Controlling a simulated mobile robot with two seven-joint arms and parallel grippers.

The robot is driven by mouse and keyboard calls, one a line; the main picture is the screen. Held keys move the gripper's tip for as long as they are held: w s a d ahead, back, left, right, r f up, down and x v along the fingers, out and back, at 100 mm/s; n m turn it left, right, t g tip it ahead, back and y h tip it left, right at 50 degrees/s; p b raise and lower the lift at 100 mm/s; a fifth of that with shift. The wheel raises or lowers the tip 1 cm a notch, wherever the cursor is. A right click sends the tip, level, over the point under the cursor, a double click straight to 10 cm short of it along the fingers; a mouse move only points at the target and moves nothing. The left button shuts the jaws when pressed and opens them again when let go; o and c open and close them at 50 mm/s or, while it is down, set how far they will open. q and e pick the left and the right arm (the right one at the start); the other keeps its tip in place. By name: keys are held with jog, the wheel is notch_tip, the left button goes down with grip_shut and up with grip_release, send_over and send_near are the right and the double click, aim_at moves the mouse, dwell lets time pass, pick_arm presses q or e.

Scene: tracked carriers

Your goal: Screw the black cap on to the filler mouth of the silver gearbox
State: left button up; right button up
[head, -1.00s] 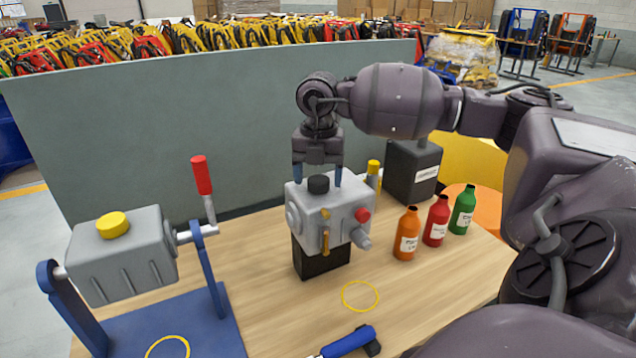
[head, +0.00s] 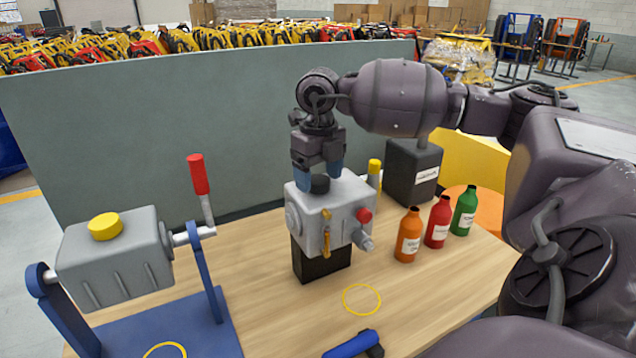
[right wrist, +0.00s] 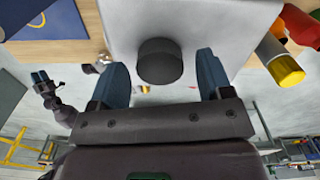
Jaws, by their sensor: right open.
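The silver gearbox (head: 338,215) stands on a black block on the wooden table. The black cap (head: 319,184) sits upright on its top face and hides the filler mouth; how far it is seated I cannot tell. My right gripper (head: 319,180) points down over the gearbox, its blue fingers open on either side of the cap. In the right wrist view the cap (right wrist: 160,61) lies between the fingertips with a gap on both sides. A small gripper with blue fingertips, seemingly my left one (right wrist: 42,82), shows at the left there; its opening is unclear.
A grey tank with a yellow cap (head: 106,227) hangs in a blue stand with a red-handled crank (head: 199,175). Orange (head: 408,236), red (head: 437,222) and green (head: 464,211) bottles and a black container (head: 414,172) stand right. A blue-handled tool (head: 351,344) lies in front.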

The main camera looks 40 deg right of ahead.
jog(key=n+b, duration=0.1)
jog(key=n, duration=0.3)
jog(key=shift+f+n, duration=0.1)
jog(key=shift+n, duration=0.2)
pick_arm(q)
jog(key=f, duration=0.1)
jog(key=s+f, duration=0.1)
jog(key=shift+f+b, duration=0.35)
pick_arm(e)
jog(key=n, duration=0.5)
pick_arm(q)
jog(key=shift+f, duration=0.1)
pick_arm(e)
jog(key=c, duration=0.7)
